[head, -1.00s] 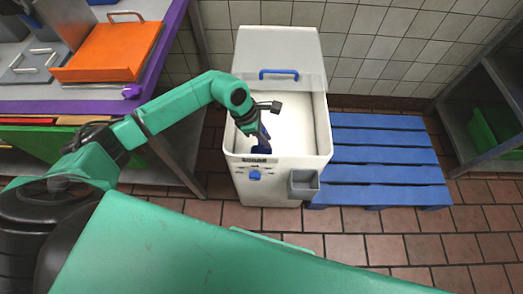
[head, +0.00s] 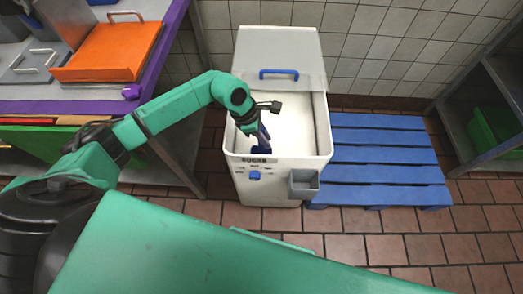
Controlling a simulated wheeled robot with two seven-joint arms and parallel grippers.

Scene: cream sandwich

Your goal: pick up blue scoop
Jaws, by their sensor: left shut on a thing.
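My left gripper (head: 262,138) reaches down into the open white bin labelled sugar (head: 322,125). It is shut on the dark blue scoop (head: 260,149), near the bin's front wall. The scoop is small in view and partly hidden by the gripper and the front rim. I cannot tell whether the scoop touches the sugar. My right gripper is not in view.
The bin's lid with a blue handle (head: 279,72) is open at the back. A grey box (head: 303,183) hangs on the bin's front right. A blue pallet (head: 385,160) lies to the right. A purple-edged table with an orange lidded container (head: 112,48) stands at the left.

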